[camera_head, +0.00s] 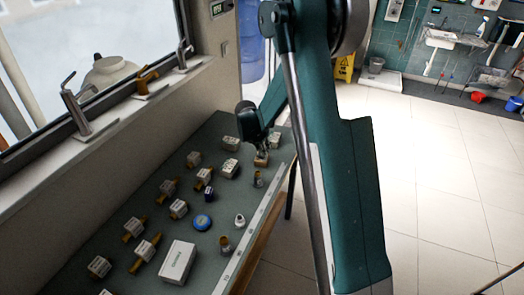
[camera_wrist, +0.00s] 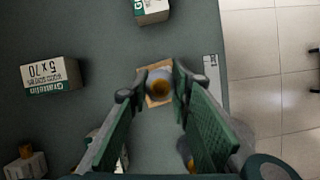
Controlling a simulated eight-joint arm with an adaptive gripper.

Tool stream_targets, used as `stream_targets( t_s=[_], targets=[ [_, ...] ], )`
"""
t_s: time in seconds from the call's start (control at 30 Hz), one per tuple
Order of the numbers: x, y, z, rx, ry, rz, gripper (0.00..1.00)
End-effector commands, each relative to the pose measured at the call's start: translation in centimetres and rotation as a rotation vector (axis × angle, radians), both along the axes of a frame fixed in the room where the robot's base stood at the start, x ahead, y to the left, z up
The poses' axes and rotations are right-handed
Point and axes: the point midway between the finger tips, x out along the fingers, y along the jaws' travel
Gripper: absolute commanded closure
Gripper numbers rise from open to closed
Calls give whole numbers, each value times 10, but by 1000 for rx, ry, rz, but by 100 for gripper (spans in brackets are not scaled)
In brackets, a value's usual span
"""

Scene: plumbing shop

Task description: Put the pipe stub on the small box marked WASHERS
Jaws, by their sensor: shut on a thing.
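My gripper (camera_head: 262,148) is at the far right part of the workbench, over a small tan box (camera_head: 261,160). In the wrist view my gripper (camera_wrist: 157,92) has its two green fingers closed on a round, grey and brassy piece, the pipe stub (camera_wrist: 158,84). I see the stub end-on, between the fingertips. The small tan box (camera_wrist: 150,101) shows directly below and around it. I cannot tell whether the stub touches the box top. No marking on this box is readable, and the fingers hide part of it.
A wood-screws box (camera_wrist: 52,76) and another green-and-white box (camera_wrist: 152,12) lie near. The bench (camera_head: 150,210) also holds a white carton (camera_head: 177,262), a blue roll (camera_head: 202,222), a grey fitting (camera_head: 258,180) and several small boxes. A metal strip (camera_head: 250,232) runs along the bench edge.

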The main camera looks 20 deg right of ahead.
Motion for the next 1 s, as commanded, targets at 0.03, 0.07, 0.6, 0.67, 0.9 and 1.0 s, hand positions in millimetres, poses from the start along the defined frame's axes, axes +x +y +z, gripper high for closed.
stream_targets(
  t_s=[0.03,0.07,0.6,0.67,0.9,1.0],
  targets=[
    [1,0,-4,0,0,0,100],
    [1,0,-5,0,0,0,100],
    [0,0,-12,0,0,0,100],
    [0,0,-12,0,0,0,72],
    [0,0,-11,0,0,0,64],
    [0,0,-11,0,0,0,64]
  ],
)
